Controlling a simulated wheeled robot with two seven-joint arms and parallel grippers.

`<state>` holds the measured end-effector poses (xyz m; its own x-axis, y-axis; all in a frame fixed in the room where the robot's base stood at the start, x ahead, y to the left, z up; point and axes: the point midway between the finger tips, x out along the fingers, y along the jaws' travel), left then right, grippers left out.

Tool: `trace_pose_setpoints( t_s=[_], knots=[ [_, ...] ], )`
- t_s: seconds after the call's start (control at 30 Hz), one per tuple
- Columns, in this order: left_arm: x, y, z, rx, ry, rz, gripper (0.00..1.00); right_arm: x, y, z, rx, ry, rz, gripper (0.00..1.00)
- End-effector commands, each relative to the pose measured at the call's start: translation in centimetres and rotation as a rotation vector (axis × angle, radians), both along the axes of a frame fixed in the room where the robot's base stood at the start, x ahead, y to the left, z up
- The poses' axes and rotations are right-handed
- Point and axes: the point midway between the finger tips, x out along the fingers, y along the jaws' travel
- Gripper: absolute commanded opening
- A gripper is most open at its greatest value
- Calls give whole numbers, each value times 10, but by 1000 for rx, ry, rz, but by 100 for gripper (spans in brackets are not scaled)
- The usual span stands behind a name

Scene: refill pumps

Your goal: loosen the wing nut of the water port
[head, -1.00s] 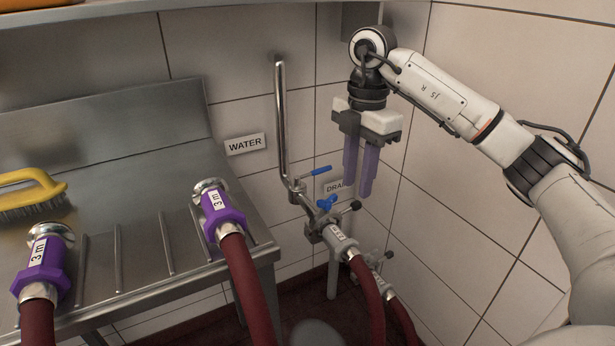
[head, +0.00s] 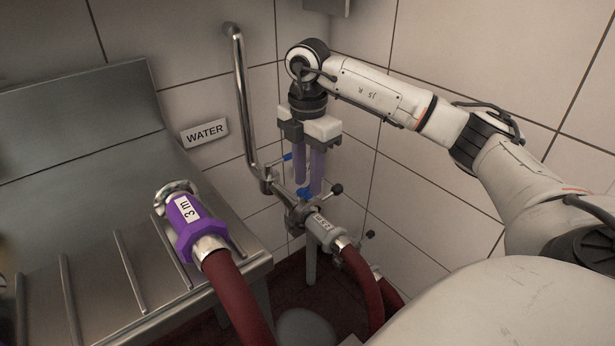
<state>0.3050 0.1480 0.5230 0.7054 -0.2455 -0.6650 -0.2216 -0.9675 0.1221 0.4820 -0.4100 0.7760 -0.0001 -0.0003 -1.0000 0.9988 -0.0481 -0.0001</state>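The water port (head: 298,213) is a metal fitting at the foot of a bent steel pipe (head: 241,100), right of the WATER sign (head: 205,132). Its blue wing nut (head: 304,193) shows in part at the fingertips. A grey coupling (head: 326,231) on a dark red hose joins the port. My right gripper (head: 308,189) points straight down over the port, its two purple fingers apart with a gap between them. The fingertips overlap the wing nut in the picture; I cannot tell whether they touch it. My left gripper is out of view.
A blue lever (head: 287,157) sits behind the fingers and a black knob (head: 337,188) sticks out to their right. A steel drainboard (head: 90,290) at left bears a purple hose coupling (head: 186,222). A tiled wall stands close behind.

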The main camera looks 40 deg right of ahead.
Motion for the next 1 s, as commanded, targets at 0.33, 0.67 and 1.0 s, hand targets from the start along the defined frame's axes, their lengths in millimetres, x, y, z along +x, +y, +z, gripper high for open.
trace_pose_setpoints(
  t_s=[0.33, 0.67, 1.0],
  knots=[
    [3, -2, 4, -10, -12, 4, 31, 0, 0, -9, 0, 0, 0, 28],
    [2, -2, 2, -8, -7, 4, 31, 0, 0, -9, 0, 1, 0, 0],
    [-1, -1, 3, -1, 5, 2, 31, 0, 0, -7, 1, 1, 58, 0]
  ],
)
